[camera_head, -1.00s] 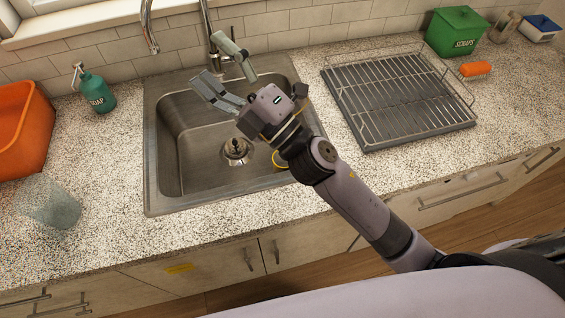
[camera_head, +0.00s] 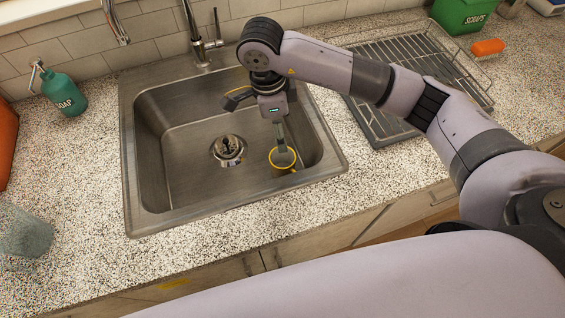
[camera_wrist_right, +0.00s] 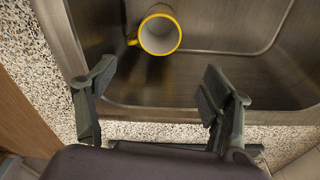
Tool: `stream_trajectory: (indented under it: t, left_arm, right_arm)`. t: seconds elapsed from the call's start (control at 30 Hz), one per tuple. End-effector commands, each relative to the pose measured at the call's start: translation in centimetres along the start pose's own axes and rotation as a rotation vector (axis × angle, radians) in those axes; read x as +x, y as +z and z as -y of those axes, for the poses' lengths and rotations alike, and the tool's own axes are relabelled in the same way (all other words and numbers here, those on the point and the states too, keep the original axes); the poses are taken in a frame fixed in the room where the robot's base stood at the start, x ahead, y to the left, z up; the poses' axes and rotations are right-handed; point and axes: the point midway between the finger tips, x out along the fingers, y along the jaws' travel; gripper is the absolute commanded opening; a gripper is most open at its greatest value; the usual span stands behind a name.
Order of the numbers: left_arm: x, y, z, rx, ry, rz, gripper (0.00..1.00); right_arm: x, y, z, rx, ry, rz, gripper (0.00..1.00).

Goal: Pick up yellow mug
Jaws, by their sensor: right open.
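The yellow mug (camera_head: 273,162) stands in the right part of the sink (camera_head: 172,150) in the head view. My right gripper (camera_head: 262,128) points down over the sink, and one finger overlaps the mug in that view. In the right wrist view, the mug (camera_wrist_right: 160,36) shows its yellow rim and pale inside, with its handle on the left. My right gripper (camera_wrist_right: 158,78) is open there, its fingers apart and empty. The mug lies beyond the fingertips, between their lines, and touches neither. My left gripper is not in view.
The sink walls and rim surround the mug, with the drain (camera_head: 228,150) to its left. A wire drying rack (camera_head: 385,135) stands to the right, partly behind my arm. The faucet (camera_head: 198,35) rises behind the sink. A soap bottle (camera_head: 64,92) and glass (camera_head: 24,234) stand left.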

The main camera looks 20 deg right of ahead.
Motion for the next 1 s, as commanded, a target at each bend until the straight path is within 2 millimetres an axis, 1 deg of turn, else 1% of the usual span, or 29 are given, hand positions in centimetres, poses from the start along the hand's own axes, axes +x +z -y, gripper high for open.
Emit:
stream_trajectory:
  t: [0.07, 0.13, 0.4, 0.5, 0.6, 0.77, 0.87, 1.0]
  left_arm:
    - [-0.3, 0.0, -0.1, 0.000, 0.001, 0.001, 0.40]
    - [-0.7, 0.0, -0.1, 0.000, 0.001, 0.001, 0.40]
    - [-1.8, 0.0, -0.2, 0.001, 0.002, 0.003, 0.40]
    - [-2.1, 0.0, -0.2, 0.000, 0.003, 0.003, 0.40]
    - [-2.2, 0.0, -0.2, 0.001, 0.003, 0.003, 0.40]
    - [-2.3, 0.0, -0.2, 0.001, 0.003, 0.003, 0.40]
    - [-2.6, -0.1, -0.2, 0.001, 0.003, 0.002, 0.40]
    - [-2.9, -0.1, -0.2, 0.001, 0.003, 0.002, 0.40]
  right_arm:
    - [0.9, -0.2, 0.0, 0.002, 0.002, -0.009, 0.75]
    - [2.1, -0.2, -0.1, 0.002, 0.006, -0.009, 0.75]
    - [8.0, -0.1, -0.2, 0.001, 0.007, -0.005, 0.75]
    - [9.7, -0.1, -0.2, 0.002, 0.005, -0.005, 0.75]
    - [10.8, -0.1, -0.1, 0.000, 0.004, -0.004, 0.75]
    - [11.7, -0.1, -0.1, 0.001, 0.003, -0.003, 0.75]
    - [13.1, -0.1, -0.2, 0.001, 0.007, -0.003, 0.75]
    - [15.4, -0.1, -0.2, 0.001, 0.006, -0.004, 0.75]
